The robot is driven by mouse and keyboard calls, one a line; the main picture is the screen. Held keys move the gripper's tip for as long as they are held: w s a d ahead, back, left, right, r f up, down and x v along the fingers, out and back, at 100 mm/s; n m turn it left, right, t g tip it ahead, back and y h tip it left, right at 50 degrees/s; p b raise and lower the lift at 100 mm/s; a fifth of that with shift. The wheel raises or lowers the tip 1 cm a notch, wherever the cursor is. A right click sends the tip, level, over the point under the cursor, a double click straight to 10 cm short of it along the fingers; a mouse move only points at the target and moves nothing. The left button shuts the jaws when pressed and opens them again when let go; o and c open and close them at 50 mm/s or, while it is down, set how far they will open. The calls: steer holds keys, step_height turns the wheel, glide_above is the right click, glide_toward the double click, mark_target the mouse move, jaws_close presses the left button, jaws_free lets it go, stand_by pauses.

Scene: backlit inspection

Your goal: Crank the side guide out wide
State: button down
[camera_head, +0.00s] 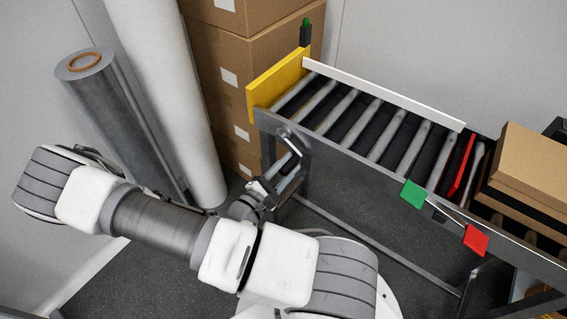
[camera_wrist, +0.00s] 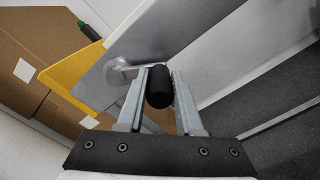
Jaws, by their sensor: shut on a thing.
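The crank hub (camera_head: 284,133) sits on the near side of the conveyor frame, close to its left end. A short metal arm runs from it toward my gripper (camera_head: 287,172). In the wrist view, the black crank handle (camera_wrist: 159,88) lies between the two fingers of my gripper (camera_wrist: 160,98), which is shut on it. The hub (camera_wrist: 117,71) shows just left of the handle. The side guide, a long white rail (camera_head: 385,92), runs along the far side of the rollers. In the head view the handle is mostly hidden by the fingers.
A yellow end plate (camera_head: 277,80) closes the conveyor's left end. Green (camera_head: 412,194) and red (camera_head: 475,240) flags stand on the near rail. A red bar (camera_head: 461,166) and cardboard box (camera_head: 528,160) are at right. Stacked cartons (camera_head: 240,50) and rolls (camera_head: 112,105) stand behind my arm.

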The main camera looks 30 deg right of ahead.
steer(key=shift+s+r, duration=0.1)
steer(key=shift+r, duration=0.55)
steer(key=shift+s+d+r+p, duration=0.1)
steer(key=shift+s+r+p, duration=0.05)
steer(key=shift+r+p, duration=1.4)
steer(key=shift+r, duration=0.2)
steer(key=r+p, duration=0.1)
steer(key=w+r+p, duration=0.1)
steer(key=shift+a+r+p, duration=0.2)
steer(key=shift+r+p, duration=0.1)
steer(key=shift+p, duration=0.1)
steer(key=shift+w, duration=0.1)
